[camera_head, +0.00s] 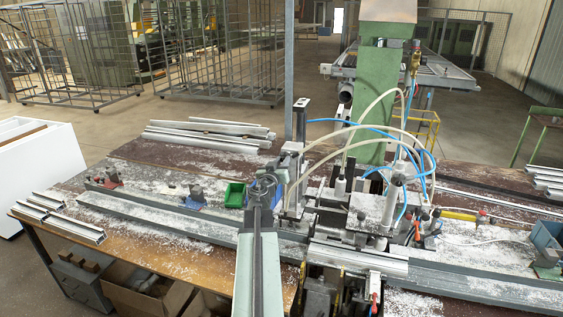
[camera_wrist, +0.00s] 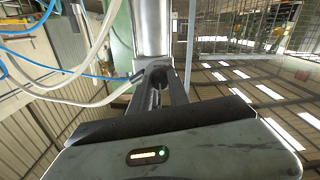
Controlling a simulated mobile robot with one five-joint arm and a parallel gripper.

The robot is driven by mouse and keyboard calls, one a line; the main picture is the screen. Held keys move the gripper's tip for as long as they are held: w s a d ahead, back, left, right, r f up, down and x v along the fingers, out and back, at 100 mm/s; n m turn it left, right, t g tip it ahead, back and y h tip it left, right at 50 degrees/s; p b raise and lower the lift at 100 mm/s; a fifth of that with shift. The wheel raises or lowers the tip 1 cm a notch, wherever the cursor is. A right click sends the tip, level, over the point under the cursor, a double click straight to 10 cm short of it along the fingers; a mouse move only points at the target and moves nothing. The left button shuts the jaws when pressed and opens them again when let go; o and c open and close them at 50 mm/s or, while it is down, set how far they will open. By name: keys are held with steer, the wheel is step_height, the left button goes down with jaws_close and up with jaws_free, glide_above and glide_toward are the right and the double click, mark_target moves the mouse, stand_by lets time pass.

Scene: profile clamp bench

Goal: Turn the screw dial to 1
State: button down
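My arm reaches up from the bottom of the head view. My gripper (camera_head: 267,183) is at the left side of the clamp machine (camera_head: 385,200), close to its upright metal post (camera_head: 299,150). In the wrist view my gripper (camera_wrist: 158,76) points at a silver cylindrical part (camera_wrist: 153,28). A small dark rounded part (camera_wrist: 163,79) sits at the fingertips, but I cannot tell whether the fingers touch it or are closed on it. I cannot make out a dial scale or the number 1 in either view.
Blue and pale hoses loop over the clamp machine. A green bin (camera_head: 234,195) stands left of my gripper. Metal profiles (camera_head: 208,135) lie at the back of the bench, and a long rail (camera_head: 165,216) runs along it. The air above the bench's left side is free.

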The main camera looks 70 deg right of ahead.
steer(key=shift+w+d+r, duration=0.1)
steer(key=shift+f+n, duration=0.2)
steer(key=shift+n, duration=0.1)
steer(key=n, duration=1.1)
steer(key=shift+n, duration=0.3)
stand_by(0.4)
steer(key=c, duration=1.2)
jaws_free()
steer(key=shift+a, duration=0.2)
steer(key=shift+c, duration=0.2)
steer(key=shift+d, duration=0.1)
